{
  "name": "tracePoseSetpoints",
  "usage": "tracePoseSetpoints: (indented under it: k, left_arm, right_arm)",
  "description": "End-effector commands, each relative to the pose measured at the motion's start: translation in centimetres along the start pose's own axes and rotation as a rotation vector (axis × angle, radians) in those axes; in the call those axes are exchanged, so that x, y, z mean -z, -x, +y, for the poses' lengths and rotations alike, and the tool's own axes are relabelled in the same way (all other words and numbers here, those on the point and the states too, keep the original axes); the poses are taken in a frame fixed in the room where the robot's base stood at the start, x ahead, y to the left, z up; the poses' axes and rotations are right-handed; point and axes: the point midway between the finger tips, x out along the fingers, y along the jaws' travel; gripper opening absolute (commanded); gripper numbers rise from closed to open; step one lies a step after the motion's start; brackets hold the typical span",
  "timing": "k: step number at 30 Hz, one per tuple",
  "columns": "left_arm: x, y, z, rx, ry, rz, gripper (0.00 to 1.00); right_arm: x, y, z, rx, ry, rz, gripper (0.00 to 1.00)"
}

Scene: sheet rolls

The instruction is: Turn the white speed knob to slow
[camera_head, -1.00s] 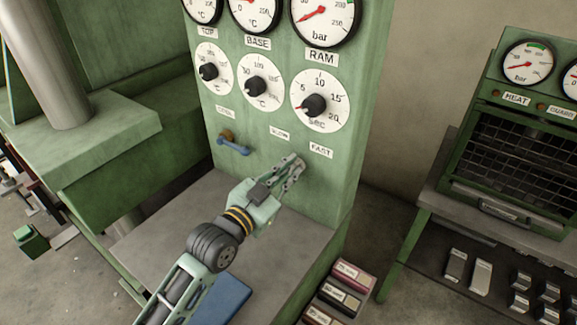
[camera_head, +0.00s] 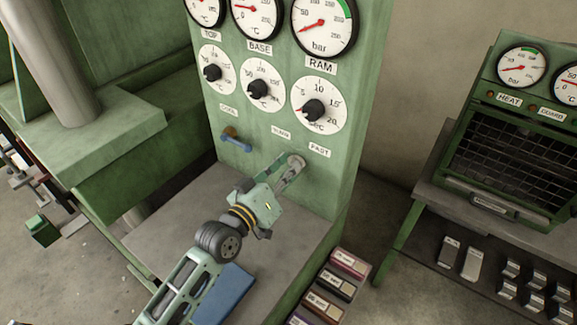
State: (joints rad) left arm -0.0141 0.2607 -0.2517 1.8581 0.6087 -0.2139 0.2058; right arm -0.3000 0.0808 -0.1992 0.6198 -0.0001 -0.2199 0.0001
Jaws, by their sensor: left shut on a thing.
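The pale round end of the white speed knob (camera_head: 298,159) shows on the green panel, below and between a small label (camera_head: 281,131) too blurred to read surely and the FAST label (camera_head: 319,150). My left gripper (camera_head: 292,169) reaches up from below and is shut on the knob. Its fingers cover most of the knob, and I cannot make out which way the knob points. My right gripper is not in view.
Three black dial knobs, one marked on a sec scale (camera_head: 313,110), sit above under round gauges. A blue flat thing (camera_head: 224,296) lies on the grey bench (camera_head: 175,235). Labelled boxes (camera_head: 336,284) stand lower right.

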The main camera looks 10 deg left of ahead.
Motion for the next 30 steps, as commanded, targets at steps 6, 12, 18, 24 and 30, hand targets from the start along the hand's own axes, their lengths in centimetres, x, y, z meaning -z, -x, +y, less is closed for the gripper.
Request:
tracePoseSetpoints:
  k: [6, 12, 18, 24, 30]
  left_arm:
    - [0.13, -0.01, 0.03, -0.001, 0.103, 0.002, 0.00]
    - [0.09, -0.01, -0.02, 0.000, 0.149, 0.002, 0.00]
    - [0.07, -0.01, -0.03, -0.001, 0.162, 0.002, 0.00]
    - [0.07, -0.01, -0.03, -0.001, 0.163, 0.002, 0.00]
    - [0.07, -0.01, -0.02, -0.001, 0.162, 0.002, 0.20]
  right_arm:
    - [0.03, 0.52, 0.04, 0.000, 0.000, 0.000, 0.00]
    - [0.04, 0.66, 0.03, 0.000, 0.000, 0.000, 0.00]
    - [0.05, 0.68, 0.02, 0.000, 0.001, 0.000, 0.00]
    - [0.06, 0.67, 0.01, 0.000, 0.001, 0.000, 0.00]
    - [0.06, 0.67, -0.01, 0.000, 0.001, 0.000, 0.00]
